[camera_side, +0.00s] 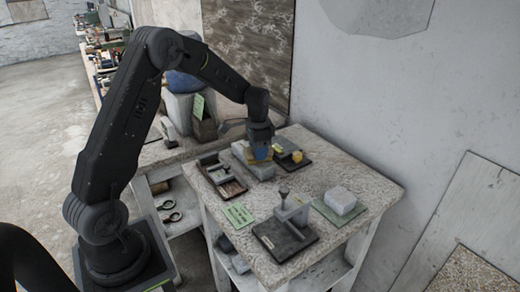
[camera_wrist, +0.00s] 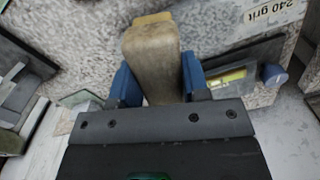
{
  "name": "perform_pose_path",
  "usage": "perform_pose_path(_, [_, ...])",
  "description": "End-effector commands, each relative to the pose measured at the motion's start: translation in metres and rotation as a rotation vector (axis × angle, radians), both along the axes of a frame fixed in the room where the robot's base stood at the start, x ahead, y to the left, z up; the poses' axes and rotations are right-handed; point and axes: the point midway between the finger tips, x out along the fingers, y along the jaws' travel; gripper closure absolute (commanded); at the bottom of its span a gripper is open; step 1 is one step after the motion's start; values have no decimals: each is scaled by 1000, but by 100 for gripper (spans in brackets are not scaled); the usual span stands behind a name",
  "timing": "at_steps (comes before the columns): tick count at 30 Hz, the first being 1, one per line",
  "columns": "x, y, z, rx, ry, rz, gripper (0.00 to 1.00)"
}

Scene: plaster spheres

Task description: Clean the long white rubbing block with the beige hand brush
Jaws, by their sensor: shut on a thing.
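My gripper (camera_wrist: 158,82) has blue fingers and is shut on the beige hand brush (camera_wrist: 152,58), which lies between them with its yellowish end pointing up the wrist view. In the side view my gripper (camera_side: 259,152) is low over the back part of the stone-topped table. A long pale block (camera_side: 263,173), which looks like the white rubbing block, lies right under and beside the gripper there. The gripper partly hides it. I cannot tell whether the brush touches it.
A dark tray (camera_side: 293,162) with a yellow piece is just right of the gripper. A slotted tray (camera_side: 222,180) is to the left. Nearer the front stand a dark plate (camera_side: 283,240) with a knobbed tool (camera_side: 291,210) and a whitish block (camera_side: 341,199) on a green mat.

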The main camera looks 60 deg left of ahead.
Motion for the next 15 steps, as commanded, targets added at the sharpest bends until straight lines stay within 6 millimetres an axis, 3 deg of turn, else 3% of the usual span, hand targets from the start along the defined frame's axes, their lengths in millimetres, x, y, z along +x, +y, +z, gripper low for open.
perform_pose_path(15, [-15,5,0,1,-1,0,77])
